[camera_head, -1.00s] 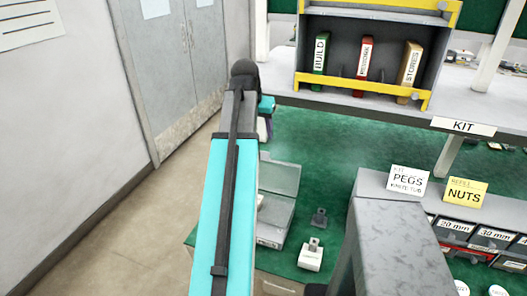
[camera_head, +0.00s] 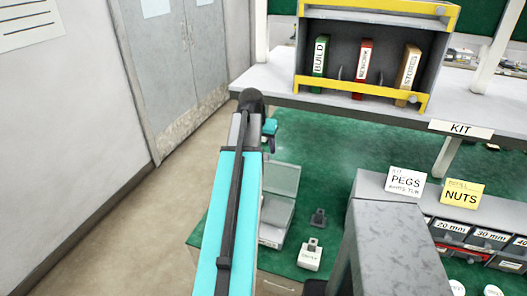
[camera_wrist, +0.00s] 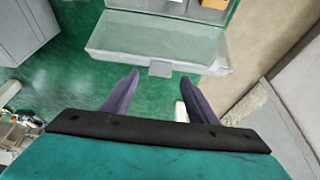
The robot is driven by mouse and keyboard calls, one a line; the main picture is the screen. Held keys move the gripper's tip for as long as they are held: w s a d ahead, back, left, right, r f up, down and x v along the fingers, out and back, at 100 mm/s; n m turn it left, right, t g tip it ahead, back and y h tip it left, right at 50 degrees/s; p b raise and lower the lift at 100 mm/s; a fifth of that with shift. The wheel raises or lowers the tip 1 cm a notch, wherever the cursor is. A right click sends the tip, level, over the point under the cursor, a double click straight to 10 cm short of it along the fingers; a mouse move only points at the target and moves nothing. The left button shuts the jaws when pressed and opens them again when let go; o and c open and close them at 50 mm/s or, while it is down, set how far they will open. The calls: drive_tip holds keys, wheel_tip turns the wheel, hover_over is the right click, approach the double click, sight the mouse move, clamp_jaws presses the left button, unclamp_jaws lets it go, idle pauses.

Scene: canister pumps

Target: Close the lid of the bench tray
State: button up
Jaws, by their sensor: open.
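The bench tray (camera_head: 272,228) sits on the green bench mat in the head view, partly hidden behind my arm. Its grey lid (camera_head: 282,179) stands open, raised at the tray's far side. In the wrist view the lid (camera_wrist: 150,40) spans the top, with a small grey tab (camera_wrist: 161,68) on its near edge. Part of the tray's inside shows beyond it, with an orange item at the top edge. My gripper (camera_wrist: 160,76) is open and empty. Its two purple fingers point toward the lid's tab, one on each side of it in the picture; contact cannot be told.
A white labelled block (camera_head: 310,255) and a dark block (camera_head: 318,218) stand right of the tray. A grey shelf unit with PEGS (camera_head: 405,182) and NUTS (camera_head: 461,194) cards is further right. A kit rack (camera_head: 370,55) stands behind. The green mat beyond the tray is mostly clear.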

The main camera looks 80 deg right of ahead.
sight(264, 154)
drive_tip(key=shift+p+x, duration=0.55)
drive_tip(key=shift+x, duration=1.7)
clamp_jaws()
